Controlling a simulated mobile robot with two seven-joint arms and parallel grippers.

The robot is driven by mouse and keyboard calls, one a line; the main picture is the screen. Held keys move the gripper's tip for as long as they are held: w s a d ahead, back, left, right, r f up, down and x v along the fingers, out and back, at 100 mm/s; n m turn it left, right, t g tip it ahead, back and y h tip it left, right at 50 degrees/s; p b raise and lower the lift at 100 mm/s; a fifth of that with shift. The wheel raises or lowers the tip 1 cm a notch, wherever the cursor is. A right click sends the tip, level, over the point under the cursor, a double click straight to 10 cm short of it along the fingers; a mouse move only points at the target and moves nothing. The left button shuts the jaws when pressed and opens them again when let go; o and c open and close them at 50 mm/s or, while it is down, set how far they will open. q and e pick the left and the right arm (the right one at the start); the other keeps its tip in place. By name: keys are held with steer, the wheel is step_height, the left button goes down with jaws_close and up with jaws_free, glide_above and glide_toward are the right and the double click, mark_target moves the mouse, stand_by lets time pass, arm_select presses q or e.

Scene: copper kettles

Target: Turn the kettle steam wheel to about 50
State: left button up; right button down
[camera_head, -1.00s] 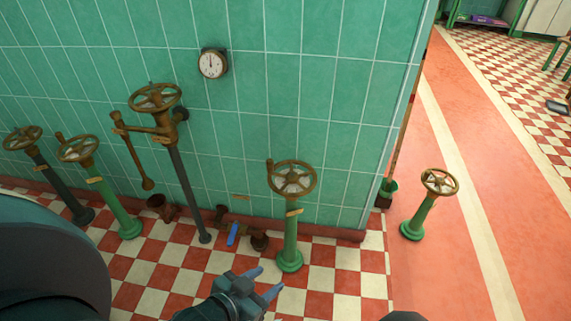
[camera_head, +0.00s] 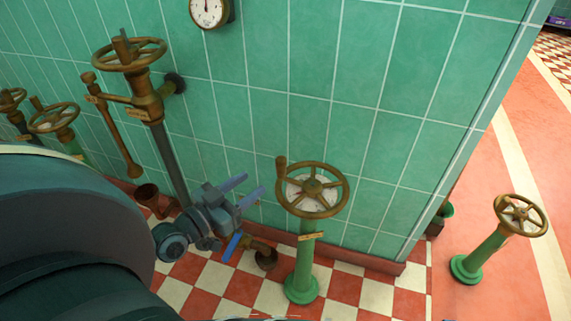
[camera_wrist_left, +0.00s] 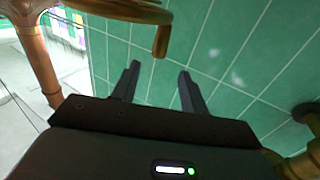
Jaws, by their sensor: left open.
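Several brass handwheels stand along the green tiled wall; I cannot read their tags, so I cannot tell which is the kettle steam wheel. The nearest wheel (camera_head: 312,190), with a knob on its rim, tops a green pedestal (camera_head: 304,262). Another wheel (camera_head: 129,54) sits higher on a brass wall valve. My left gripper (camera_head: 254,187) is open and empty, left of the nearest wheel and apart from it. In the left wrist view a brass wheel rim with a hanging knob (camera_wrist_left: 161,42) crosses above the open fingers. My right gripper is out of view.
A white dial gauge (camera_head: 208,12) hangs on the wall. Two further wheels (camera_head: 54,118) (camera_head: 12,99) stand at the left and one (camera_head: 521,215) at the right, past the wall corner. A brass pipe elbow (camera_head: 265,256) lies low by the wall. Checkered floor is open in front.

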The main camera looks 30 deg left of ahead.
mark_target(277, 166)
arm_select(q)
steer(key=b+x, duration=0.1)
steer(key=x, duration=1)
steer(key=shift+b, duration=0.3)
steer(key=shift+c, duration=0.5)
jaws_close()
